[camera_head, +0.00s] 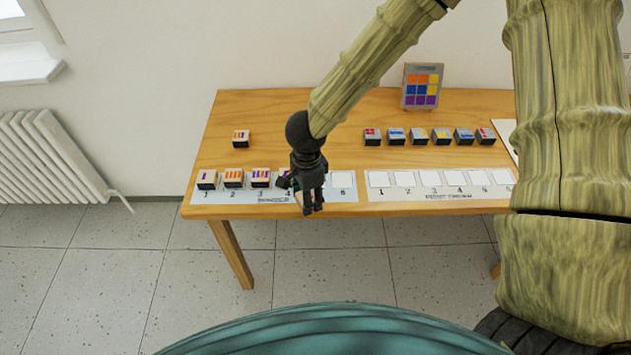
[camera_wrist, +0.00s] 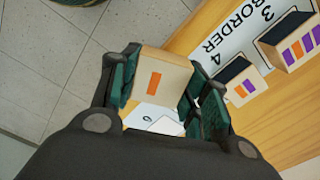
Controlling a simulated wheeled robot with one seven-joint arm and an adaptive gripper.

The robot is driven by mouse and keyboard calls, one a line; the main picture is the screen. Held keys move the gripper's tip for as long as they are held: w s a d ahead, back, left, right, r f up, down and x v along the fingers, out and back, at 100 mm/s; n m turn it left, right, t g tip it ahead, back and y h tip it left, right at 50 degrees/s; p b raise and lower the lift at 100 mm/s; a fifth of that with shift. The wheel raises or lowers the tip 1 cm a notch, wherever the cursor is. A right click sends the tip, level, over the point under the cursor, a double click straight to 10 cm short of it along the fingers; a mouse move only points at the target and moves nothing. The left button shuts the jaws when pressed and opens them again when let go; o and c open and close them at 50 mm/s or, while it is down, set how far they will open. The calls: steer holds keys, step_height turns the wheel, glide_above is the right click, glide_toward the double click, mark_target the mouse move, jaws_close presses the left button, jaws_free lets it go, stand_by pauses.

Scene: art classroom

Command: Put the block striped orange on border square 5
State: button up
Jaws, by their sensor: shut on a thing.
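My gripper (camera_head: 308,207) hangs over the border strip (camera_head: 345,195) on the table, around squares 5 and 6. In the wrist view my gripper is shut on a pale wooden block (camera_wrist: 176,72), with a single orange stripe on the visible face. The held block is mostly hidden by the fingers in the head view. White card shows beneath it in the wrist view; whether the block touches it, I cannot tell. Border square 5 is hidden behind my gripper. A block with purple and orange marks (camera_wrist: 240,84) stands near number 4, partly hidden in the head view.
Blocks stand on border squares 1 (camera_head: 207,179), 2 (camera_head: 233,178) and 3 (camera_head: 260,178). A loose orange-and-purple block (camera_head: 241,139) sits behind. Several grey-sided blocks (camera_head: 418,136) line up before a pattern card (camera_head: 422,86). The right-hand strip (camera_head: 430,193) has empty squares.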

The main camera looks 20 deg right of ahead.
mark_target(300, 205)
steer(key=m, duration=0.4)
steer(key=s+a+m, duration=0.1)
steer(key=shift+r+m+b, duration=0.3)
steer(key=shift+m, duration=0.1)
steer(key=m, duration=0.3)
steer(key=s+m, duration=0.1)
steer(key=m, duration=0.1)
steer(key=shift+a+r+b, duration=0.25)
steer(key=shift+a+b, duration=0.1)
steer(key=shift+a, duration=0.05)
steer(key=m, duration=0.4)
steer(key=s+m, duration=0.1)
steer(key=m, duration=0.1)
steer(key=shift+a+r+b, duration=0.25)
steer(key=shift+a+b, duration=0.1)
steer(key=shift+a, duration=0.05)
steer(key=w+d+m+p, duration=0.1)
steer(key=w+d+m, duration=0.1)
steer(key=w, duration=0.2)
steer(key=w+d+m+p, duration=0.2)
steer(key=w+d, duration=0.1)
steer(key=w, duration=0.1)
steer(key=w+d+f+m+p, duration=0.1)
steer(key=w+d+m, duration=0.1)
steer(key=w, duration=0.2)
steer(key=shift+d, duration=0.25)
steer(key=shift+w, duration=0.15)
steer(key=shift+f+p, duration=0.8)
steer(key=shift+f, duration=0.95)
steer(key=shift+f, duration=0.1)
